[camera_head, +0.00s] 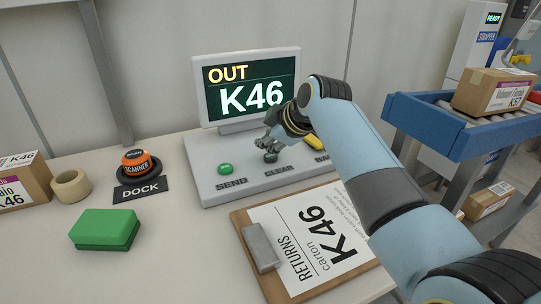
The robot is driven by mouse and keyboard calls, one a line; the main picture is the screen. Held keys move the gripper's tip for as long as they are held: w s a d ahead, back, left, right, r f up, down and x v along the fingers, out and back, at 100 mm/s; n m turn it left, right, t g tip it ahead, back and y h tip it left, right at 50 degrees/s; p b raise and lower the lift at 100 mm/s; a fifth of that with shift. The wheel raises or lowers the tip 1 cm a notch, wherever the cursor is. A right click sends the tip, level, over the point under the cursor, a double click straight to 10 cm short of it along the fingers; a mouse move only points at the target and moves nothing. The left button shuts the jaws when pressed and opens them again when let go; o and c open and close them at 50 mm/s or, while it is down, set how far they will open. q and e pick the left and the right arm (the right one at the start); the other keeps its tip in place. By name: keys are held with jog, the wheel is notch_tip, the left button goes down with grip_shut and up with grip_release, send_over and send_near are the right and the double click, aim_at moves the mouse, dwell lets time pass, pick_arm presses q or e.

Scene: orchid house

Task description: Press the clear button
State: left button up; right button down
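The clear button (270,158) is a small dark round button on the sloped grey console (213,190), above the printed word CLEAR. My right gripper (267,148) comes in from the right, with its fingertips over or just behind this button. I cannot tell whether they touch it, nor whether the fingers are open or shut. A green button (225,169) above SEND is to the left. A yellow button (313,141) is to the right, partly hidden by my arm. The screen (250,88) reads OUT K46. My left gripper is not in view.
A clipboard (247,217) with a returns sheet and grey block (261,246) lies before the console. Left are an orange scanner (136,160), a tape roll (70,186), a green block (105,229) and a carton (27,180). A blue-framed conveyor (430,125) stands right.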

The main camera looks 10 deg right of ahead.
aim_at(268, 157)
jog(key=shift+f, duration=0.15)
dwell(0.4)
jog(key=shift+f, duration=0.25)
jog(key=shift+f, duration=0.45)
dwell(0.7)
jog(key=shift+r, duration=0.1)
jog(key=shift+r+p, duration=0.75)
jog(key=shift+p, duration=0.2)
notch_tip(268, 157, up, 5)
jog(key=p, duration=0.5)
jog(key=shift+r, duration=0.15)
